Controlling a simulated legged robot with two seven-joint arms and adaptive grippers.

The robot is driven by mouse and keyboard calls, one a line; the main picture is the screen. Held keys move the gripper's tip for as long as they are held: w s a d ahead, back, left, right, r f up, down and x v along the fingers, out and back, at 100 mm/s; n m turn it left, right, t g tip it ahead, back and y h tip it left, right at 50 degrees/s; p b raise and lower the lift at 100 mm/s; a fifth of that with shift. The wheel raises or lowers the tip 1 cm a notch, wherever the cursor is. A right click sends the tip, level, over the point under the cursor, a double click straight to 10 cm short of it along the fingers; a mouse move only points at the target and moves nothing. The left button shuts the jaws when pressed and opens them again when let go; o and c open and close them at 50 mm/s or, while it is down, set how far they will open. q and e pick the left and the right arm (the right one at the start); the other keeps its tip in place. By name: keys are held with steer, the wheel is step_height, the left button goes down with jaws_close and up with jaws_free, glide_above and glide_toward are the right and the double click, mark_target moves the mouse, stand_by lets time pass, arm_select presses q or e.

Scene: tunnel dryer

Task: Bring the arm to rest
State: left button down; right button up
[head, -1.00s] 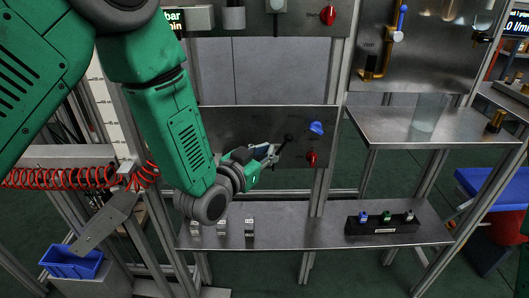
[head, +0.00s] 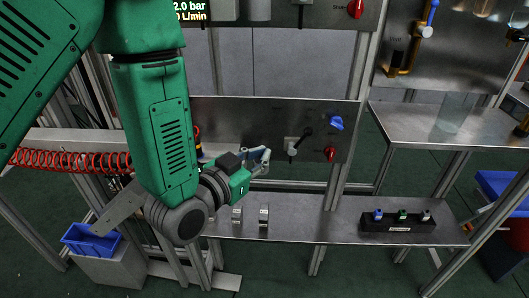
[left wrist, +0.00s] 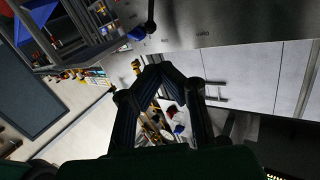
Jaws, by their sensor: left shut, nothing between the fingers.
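My left arm (head: 170,130), green with dark joints, comes in from the upper left and bends at a dark elbow joint. My left gripper (head: 262,160) is shut and empty, in front of the grey metal panel (head: 240,118) and left of its black-handled valve (head: 304,134). A gap shows between the gripper and the valve. In the left wrist view the dark fingers (left wrist: 160,72) meet at their tips with nothing between them. My right gripper is not in view.
The panel also has a blue knob (head: 336,123) and a red knob (head: 330,153). Below is a metal shelf (head: 320,222) with small fittings (head: 263,216) and a black holder (head: 397,226). A blue bin (head: 92,241) stands at lower left. Red coiled hose (head: 70,158) runs at left.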

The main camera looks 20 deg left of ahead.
arm_select(q)
steer(key=s+a+f+n+g+y, duration=0.1)
steer(key=s+a+f+g+y, duration=0.25)
steer(key=f, duration=0.65)
steer(key=s+a+f+n+g, duration=0.15)
steer(key=s+f+g, duration=0.25)
steer(key=s+f, duration=0.4)
steer(key=s+a+f+n+g+y, duration=0.1)
steer(key=s+a+f+g, duration=0.2)
steer(key=s, duration=0.5)
steer(key=s+a+f+n+g, duration=0.1)
steer(key=s+a+f+g, duration=0.2)
steer(key=s+f+g, duration=0.2)
steer(key=s+f, duration=0.3)
steer(key=s, duration=0.1)
steer(key=shift+y, duration=0.35)
